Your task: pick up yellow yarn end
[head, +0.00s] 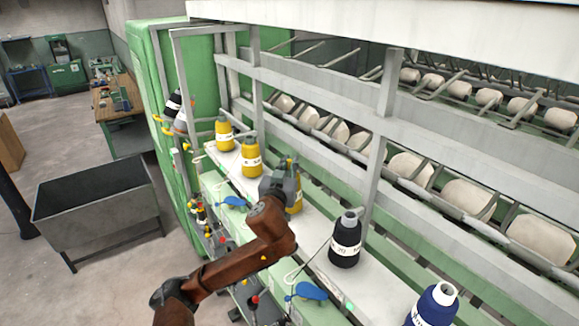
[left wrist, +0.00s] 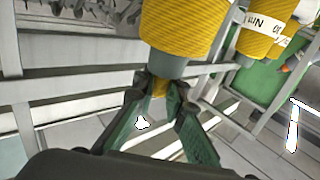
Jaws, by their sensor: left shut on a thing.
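A yellow yarn bobbin (head: 295,203) stands on the white shelf, partly hidden behind my left gripper (head: 283,180). In the left wrist view the yellow bobbin (left wrist: 180,30) is large at the top, with its grey tip (left wrist: 165,66) pointing at my fingers. My left gripper (left wrist: 160,88) is shut at that tip, with a small yellow piece, the yarn end (left wrist: 160,87), between the fingertips. How far the fingers touch the grey tip is hard to tell. My right gripper is not in view.
Two more yellow bobbins (head: 250,157) (head: 224,134) stand farther along the shelf (head: 222,160). A black bobbin (head: 345,240) and a dark blue one (head: 433,305) stand nearer. Frame posts (head: 386,90) rise behind. A grey bin (head: 95,210) stands on the floor at left.

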